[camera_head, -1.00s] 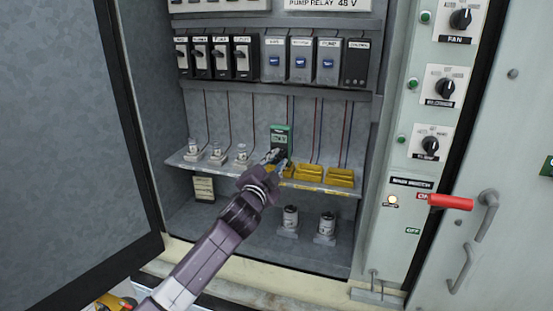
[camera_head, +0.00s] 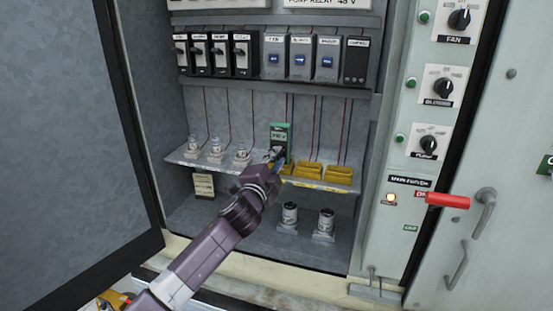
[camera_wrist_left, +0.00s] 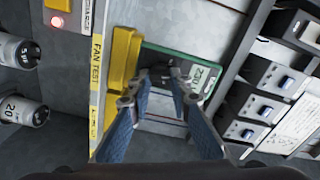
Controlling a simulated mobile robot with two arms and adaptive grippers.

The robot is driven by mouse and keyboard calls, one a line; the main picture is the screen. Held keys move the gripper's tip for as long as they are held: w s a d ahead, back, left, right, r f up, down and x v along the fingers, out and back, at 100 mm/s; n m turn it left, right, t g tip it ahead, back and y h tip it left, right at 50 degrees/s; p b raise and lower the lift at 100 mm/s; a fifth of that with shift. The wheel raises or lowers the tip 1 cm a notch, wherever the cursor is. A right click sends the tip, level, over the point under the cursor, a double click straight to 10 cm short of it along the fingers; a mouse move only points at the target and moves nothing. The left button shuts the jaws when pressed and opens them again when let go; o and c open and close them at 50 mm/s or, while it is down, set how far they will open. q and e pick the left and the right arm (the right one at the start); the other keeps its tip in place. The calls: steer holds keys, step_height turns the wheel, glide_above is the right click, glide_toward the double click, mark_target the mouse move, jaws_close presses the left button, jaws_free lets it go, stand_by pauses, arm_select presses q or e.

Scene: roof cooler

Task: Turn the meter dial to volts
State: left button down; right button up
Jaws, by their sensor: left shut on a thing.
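The green meter (camera_head: 281,130) stands upright on the shelf inside the open cabinet, with a small pale display near its top. In the left wrist view the green meter (camera_wrist_left: 205,68) lies sideways, and its display shows digits that I cannot read surely. My left gripper (camera_head: 276,157) is at the lower front of the meter. In the wrist view the left gripper (camera_wrist_left: 166,80) has its two blue fingers reaching to the meter's face, shut on the dark dial. The fingers mostly hide the dial, so its setting cannot be read. My right gripper is not in view.
Yellow blocks (camera_head: 309,171) sit right of the meter on the shelf (camera_head: 316,185), close to my fingers. Fuse-like parts (camera_head: 216,150) stand to the left. Two canisters (camera_head: 290,216) stand below. The cabinet door (camera_head: 65,140) hangs open at left. A red handle (camera_head: 448,200) juts out at right.

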arm_select(q)
steer(key=c, duration=1.8)
jaws_free()
steer(key=shift+o, duration=0.2)
